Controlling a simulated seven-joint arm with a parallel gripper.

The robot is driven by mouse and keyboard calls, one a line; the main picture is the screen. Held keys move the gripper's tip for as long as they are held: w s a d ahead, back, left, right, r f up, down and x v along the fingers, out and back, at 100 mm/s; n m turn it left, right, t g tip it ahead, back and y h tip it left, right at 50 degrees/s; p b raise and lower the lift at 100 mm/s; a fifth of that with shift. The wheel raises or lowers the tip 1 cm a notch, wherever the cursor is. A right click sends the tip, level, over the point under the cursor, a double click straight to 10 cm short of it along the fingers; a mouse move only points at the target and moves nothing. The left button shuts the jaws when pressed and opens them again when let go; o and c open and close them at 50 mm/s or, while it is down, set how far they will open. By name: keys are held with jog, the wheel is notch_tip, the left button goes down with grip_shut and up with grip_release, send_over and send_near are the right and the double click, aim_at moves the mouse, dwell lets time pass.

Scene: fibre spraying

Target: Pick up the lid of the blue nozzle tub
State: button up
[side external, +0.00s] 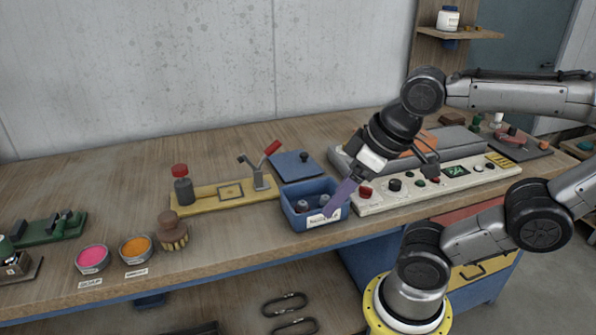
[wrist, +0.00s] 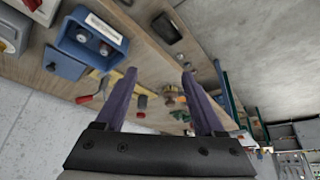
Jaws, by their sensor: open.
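The lid (side external: 297,164), a flat blue square with a small dark knob, lies on the bench just behind the tub. It also shows in the wrist view (wrist: 66,65), at the left, beyond the left finger. The blue nozzle tub (side external: 297,219) stands uncovered, with a white label on its front and nozzles inside. The tub shows at upper left in the wrist view (wrist: 70,46). My gripper (side external: 335,205) has purple fingers and overlaps the right side of the tub in the side view; whether it touches the tub is unclear. The wrist view shows the fingers (wrist: 158,74) apart with nothing between.
A control panel (side external: 435,183) with buttons is right of the tub. Pink (side external: 92,258) and orange (side external: 136,247) pots stand at front left.

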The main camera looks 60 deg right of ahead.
jog(key=w+d+r, duration=0.1)
jog(key=w+r, duration=0.5)
jog(key=r, duration=0.3)
jog(key=w+d+r+m+g+h, duration=0.1)
jog(key=w+d+r, duration=0.1)
jog(key=w+d, duration=0.25)
jog(key=w+d+r+m+g, duration=0.1)
jog(key=w+d+r+m, duration=0.15)
jog(key=w, duration=0.35)
jog(key=m+g+y, duration=0.1)
jog(key=m+g, duration=0.2)
jog(key=m, duration=0.2)
send_over(304, 154)
notch_tip(304, 154, down, 17)
jog(key=shift+n, duration=0.25)
jog(key=f, duration=0.6)
jog(key=shift+w+a+f, duration=0.1)
jog(key=shift+w+f, duration=0.15)
jog(key=shift+f, duration=0.1)
jog(key=shift+s+f, duration=0.15)
jog(key=shift+f, duration=1.45)
jog(key=shift+s+f, duration=0.1)
jog(key=shift+f, duration=1.5)
grip_shut()
